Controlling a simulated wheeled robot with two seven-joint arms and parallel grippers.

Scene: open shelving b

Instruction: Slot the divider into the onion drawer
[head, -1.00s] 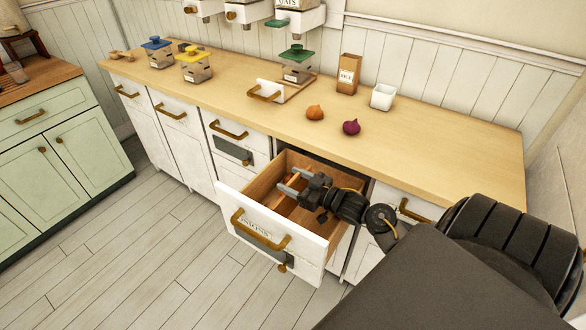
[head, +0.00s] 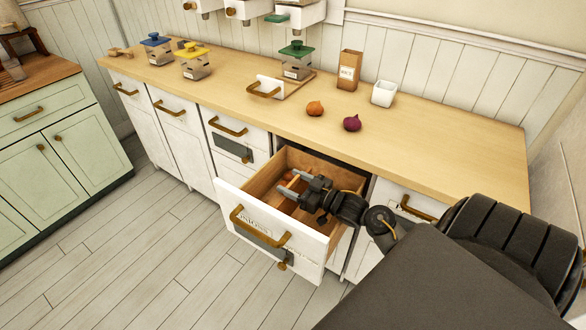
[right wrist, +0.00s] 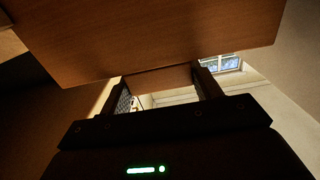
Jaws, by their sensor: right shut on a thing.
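The onion drawer (head: 308,256) is pulled out below the counter, with a brass handle and a lettered white front. My right gripper (head: 291,183) is inside the drawer opening, its fingers pointing left. It is shut on the divider, a flat wooden board that fills the upper part of the right wrist view (right wrist: 150,38). In the head view the gripper hides much of the divider, and I cannot tell whether it sits in a slot. My left gripper is not in view.
An orange-brown onion (head: 315,108) and a purple onion (head: 352,123) lie on the counter (head: 440,133) above the drawer. A brown box (head: 348,70), a white cup (head: 384,93) and lidded jars stand further back. The floor left of the drawer is clear.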

